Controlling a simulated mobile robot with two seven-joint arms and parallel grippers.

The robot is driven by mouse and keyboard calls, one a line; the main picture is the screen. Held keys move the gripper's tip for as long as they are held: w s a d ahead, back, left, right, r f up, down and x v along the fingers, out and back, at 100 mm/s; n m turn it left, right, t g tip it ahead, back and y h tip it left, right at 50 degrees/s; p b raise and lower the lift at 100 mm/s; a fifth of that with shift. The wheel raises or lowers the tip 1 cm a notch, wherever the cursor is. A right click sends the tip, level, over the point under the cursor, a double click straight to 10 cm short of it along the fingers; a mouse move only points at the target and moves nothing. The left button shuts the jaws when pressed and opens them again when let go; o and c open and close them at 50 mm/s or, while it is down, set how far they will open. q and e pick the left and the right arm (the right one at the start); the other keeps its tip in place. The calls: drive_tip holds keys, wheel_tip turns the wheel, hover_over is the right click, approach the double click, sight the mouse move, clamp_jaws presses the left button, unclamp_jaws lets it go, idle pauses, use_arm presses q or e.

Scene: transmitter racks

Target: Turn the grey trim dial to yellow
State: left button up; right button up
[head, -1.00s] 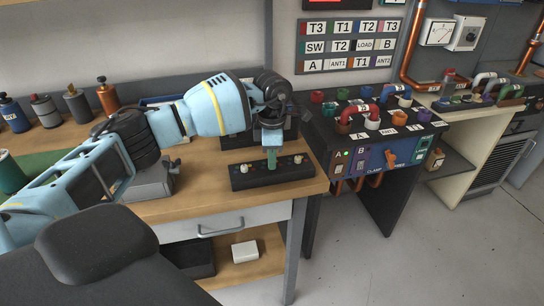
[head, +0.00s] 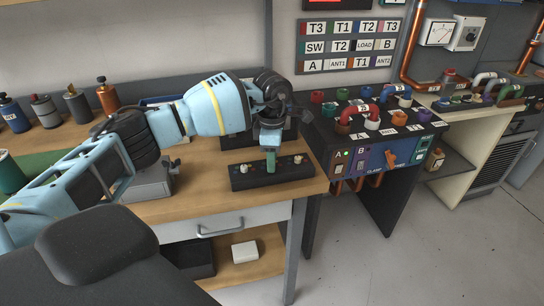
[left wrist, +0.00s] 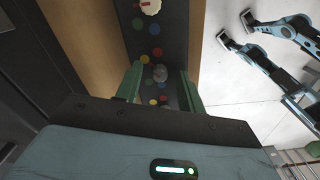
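The dark dial strip (head: 262,176) lies on the wooden bench near its front edge. In the left wrist view the grey trim dial (left wrist: 160,73) sits on this strip, with small coloured dots around it, among them a yellow dot (left wrist: 157,53). Where the dial's pointer is set is too small to tell. My left gripper (head: 271,168) points down over the middle of the strip and hides the dial in the head view. In the left wrist view its two green fingers (left wrist: 160,86) stand apart, one on each side of the grey dial, with gaps showing. My right gripper cannot be made out.
A dark console (head: 345,185) with knobs and switches stands to the right.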

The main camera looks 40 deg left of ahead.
use_arm(q)
wheel_tip(320, 180, up, 8)
drive_tip(key=shift+f, duration=0.1)
idle(0.6)
idle(0.3)
